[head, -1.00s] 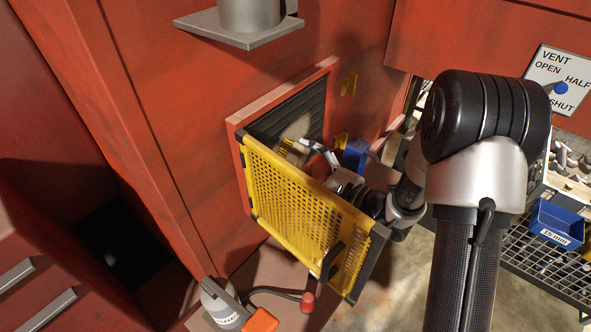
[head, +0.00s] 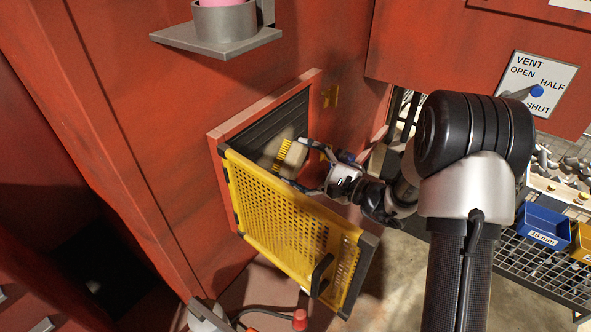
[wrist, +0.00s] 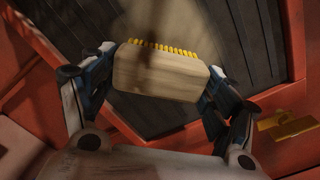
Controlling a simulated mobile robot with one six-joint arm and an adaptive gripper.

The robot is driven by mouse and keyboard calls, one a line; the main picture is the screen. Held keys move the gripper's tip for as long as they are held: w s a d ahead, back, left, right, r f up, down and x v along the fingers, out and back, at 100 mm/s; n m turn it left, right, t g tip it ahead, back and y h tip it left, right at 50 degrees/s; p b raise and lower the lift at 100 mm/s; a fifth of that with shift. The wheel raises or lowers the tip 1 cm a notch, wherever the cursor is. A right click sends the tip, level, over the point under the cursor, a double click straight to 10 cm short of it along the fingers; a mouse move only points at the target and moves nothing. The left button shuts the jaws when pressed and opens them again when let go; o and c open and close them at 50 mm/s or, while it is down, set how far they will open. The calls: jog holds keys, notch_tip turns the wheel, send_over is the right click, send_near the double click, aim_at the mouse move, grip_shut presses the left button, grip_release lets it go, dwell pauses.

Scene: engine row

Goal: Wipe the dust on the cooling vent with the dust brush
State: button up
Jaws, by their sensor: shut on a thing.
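The cooling vent (head: 287,112) is a dark louvred panel in a red frame on the red wall; it also fills the back of the wrist view (wrist: 252,40). A pale dusty patch (head: 267,153) lies on the louvres, and part shows beyond the brush in the wrist view (wrist: 150,17). My gripper (head: 300,163) is shut on the dust brush (head: 296,154), a pale wooden block with yellow bristles. In the wrist view the block (wrist: 160,72) sits between both fingers, bristles towards the vent. I cannot tell whether the bristles touch it.
The vent's yellow perforated door (head: 275,215) stands open below and in front of my gripper, with a dark handle (head: 321,275). A grey bracket (head: 215,38) juts out above. At right are a vent sign with a blue knob (head: 537,91) and a blue bin (head: 541,224).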

aim_at(303, 151)
jog(key=shift+w+d+r, duration=0.85)
jog(key=shift+w+d, duration=0.75)
jog(key=shift+w, duration=0.55)
jog(key=shift+s+a+r+b, duration=0.9)
jog(key=shift+s+a+b, duration=1.35)
jog(key=shift+s+a, duration=3.15)
jog(key=shift+w+d+f+b, duration=0.1)
jog(key=shift+w+d+b, duration=0.25)
jog(key=shift+w+d, duration=1.7)
jog(key=shift+w+d+b, duration=0.35)
jog(key=shift+w+d, duration=1.4)
jog(key=shift+d, duration=0.45)
jog(key=shift+w+d, duration=0.5)
jog(key=shift+w, duration=0.15)
jog(key=shift+w+d, duration=0.45)
jog(key=shift+w, duration=0.2)
jog(key=shift+w+d, duration=0.2)
jog(key=shift+w, duration=0.05)
